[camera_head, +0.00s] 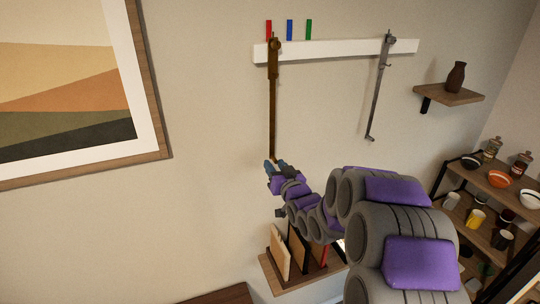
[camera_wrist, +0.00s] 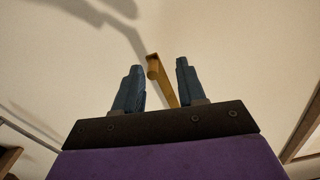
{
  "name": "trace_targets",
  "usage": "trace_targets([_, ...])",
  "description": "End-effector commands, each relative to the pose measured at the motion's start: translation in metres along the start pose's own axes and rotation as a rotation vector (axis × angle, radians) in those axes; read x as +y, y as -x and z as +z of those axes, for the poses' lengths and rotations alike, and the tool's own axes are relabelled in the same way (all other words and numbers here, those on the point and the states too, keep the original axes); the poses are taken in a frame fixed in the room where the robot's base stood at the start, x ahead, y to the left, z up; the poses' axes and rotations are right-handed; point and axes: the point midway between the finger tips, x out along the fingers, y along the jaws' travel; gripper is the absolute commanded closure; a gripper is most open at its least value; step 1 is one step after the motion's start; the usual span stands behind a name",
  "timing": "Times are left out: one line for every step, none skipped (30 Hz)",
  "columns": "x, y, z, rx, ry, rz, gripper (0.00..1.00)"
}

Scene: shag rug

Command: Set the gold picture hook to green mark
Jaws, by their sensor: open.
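The gold picture hook (camera_head: 272,110) hangs from the white rail (camera_head: 345,49) on the wall. Its top is just right of the red mark (camera_head: 268,30) and left of the blue mark (camera_head: 289,30). The green mark (camera_head: 308,29) is farther right, above the rail. My gripper (camera_head: 274,166) is at the hook's lower end. In the wrist view, the hook's gold end (camera_wrist: 154,68) shows between the two open blue fingers, with gaps on both sides. I cannot tell how deep it lies between them.
A grey hook (camera_head: 379,90) hangs farther right on the rail. A framed picture (camera_head: 150,80) is at left. A small shelf (camera_head: 449,95) with a dark vase (camera_head: 456,77) is at right. A lower shelf (camera_head: 283,280) holds boards. The wall between the hooks is clear.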

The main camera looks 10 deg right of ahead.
Motion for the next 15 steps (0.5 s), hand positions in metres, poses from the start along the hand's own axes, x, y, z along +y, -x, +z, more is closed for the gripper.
trace_targets([0.001,-0.008,-0.001,0.000,-0.001,0.000,0.60])
trace_targets([0.001,-0.013,-0.002,0.000,-0.001,0.000,0.60])
trace_targets([0.002,-0.019,-0.002,0.001,-0.001,0.000,0.60])
trace_targets([0.003,-0.023,-0.002,0.001,-0.002,0.000,0.60])
trace_targets([0.004,-0.027,-0.002,0.000,-0.003,0.001,0.60])
trace_targets([0.005,-0.031,-0.001,-0.002,-0.004,0.002,0.60])
trace_targets([0.005,-0.034,-0.001,-0.003,-0.005,0.002,0.60])
trace_targets([0.005,-0.037,-0.001,-0.002,-0.005,0.002,0.60])
trace_targets([0.005,-0.041,-0.001,-0.001,-0.004,0.002,0.60])
trace_targets([0.004,-0.043,-0.002,0.000,-0.004,0.002,0.60])
trace_targets([0.003,-0.045,-0.002,0.001,-0.003,0.002,0.60])
trace_targets([0.002,-0.048,-0.002,0.002,-0.002,0.002,0.60])
trace_targets([0.001,-0.049,-0.002,0.002,-0.001,0.002,0.60])
trace_targets([0.001,-0.050,-0.002,0.002,-0.001,0.002,0.60])
trace_targets([0.001,-0.051,-0.002,0.002,-0.001,0.002,0.60])
